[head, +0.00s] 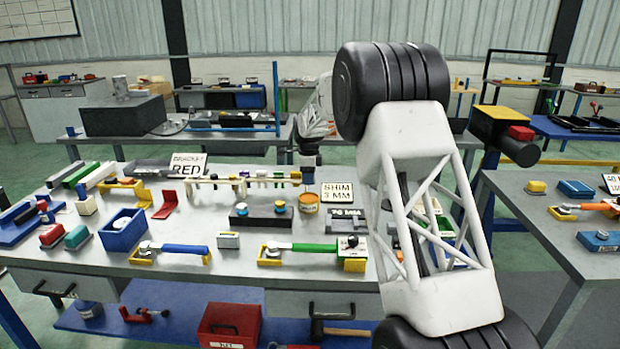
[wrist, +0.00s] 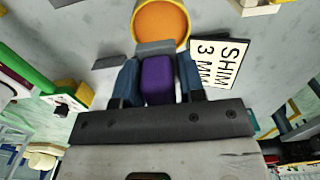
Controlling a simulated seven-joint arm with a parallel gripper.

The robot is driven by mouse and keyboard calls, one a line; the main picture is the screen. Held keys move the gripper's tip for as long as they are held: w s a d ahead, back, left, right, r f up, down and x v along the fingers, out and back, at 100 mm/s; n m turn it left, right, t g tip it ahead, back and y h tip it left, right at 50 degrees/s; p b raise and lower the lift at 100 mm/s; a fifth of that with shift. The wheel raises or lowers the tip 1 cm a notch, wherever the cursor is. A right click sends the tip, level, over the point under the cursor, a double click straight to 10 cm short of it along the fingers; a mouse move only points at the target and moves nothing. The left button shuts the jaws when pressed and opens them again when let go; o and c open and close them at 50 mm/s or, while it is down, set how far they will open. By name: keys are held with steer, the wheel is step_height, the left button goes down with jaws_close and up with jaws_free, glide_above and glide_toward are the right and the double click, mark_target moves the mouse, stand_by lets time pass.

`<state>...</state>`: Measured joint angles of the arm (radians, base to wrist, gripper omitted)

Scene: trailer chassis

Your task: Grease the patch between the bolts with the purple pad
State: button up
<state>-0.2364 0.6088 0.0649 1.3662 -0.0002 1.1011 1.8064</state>
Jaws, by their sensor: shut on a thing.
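My gripper (wrist: 159,80) is shut on the purple pad (wrist: 158,80), which sits between its blue fingers in the wrist view. A pot with an orange top or filling (wrist: 161,22) lies just beyond the pad there. In the head view my gripper (head: 308,172) is small and points down above the same orange pot (head: 306,203); the pad cannot be made out there. Whether pad and pot touch, I cannot tell. I cannot clearly pick out the patch between the bolts in either view.
A SHIM 3 MM sign (head: 337,193) stands right of the pot, and a dark block (head: 262,216) with round-topped pieces stands left of it. A green-handled tool (head: 310,248) lies in front. A rail with small pieces (head: 230,181) runs behind. My arm hides the bench's right part.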

mark_target(308, 199)
steer(key=shift+f, duration=0.1)
steer(key=shift+f, duration=2.9)
steer(key=shift+f, duration=0.55)
steer(key=shift+r, duration=0.2)
steer(key=shift+r, duration=3.35)
steer(key=shift+d, duration=0.15)
